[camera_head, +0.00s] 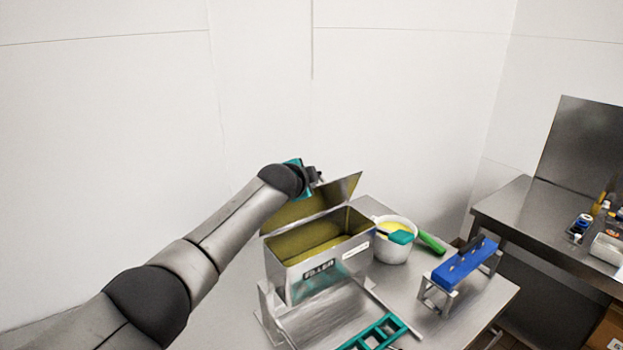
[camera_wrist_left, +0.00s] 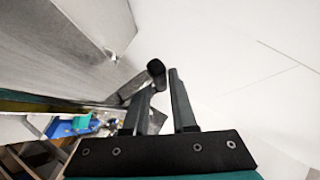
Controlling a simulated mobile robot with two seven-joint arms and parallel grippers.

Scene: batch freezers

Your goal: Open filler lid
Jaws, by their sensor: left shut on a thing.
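The metal filler (camera_head: 287,281) stands on the steel table, with a label on its front and an open top showing a yellowish inside. Its filler lid (camera_head: 340,194) is raised and tilted up along the back of the opening. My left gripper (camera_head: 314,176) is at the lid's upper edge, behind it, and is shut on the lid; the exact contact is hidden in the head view. In the left wrist view its two dark fingers (camera_wrist_left: 165,82) are close together, beside a grey metal surface. My right gripper is not in view.
A white pot (camera_head: 391,252) with yellow contents and a teal-ended tool stands right of the filler. A blue block on a metal stand (camera_head: 465,262) is farther right. A teal rack (camera_head: 378,334) lies in front. A steel counter (camera_head: 540,212) stands at right.

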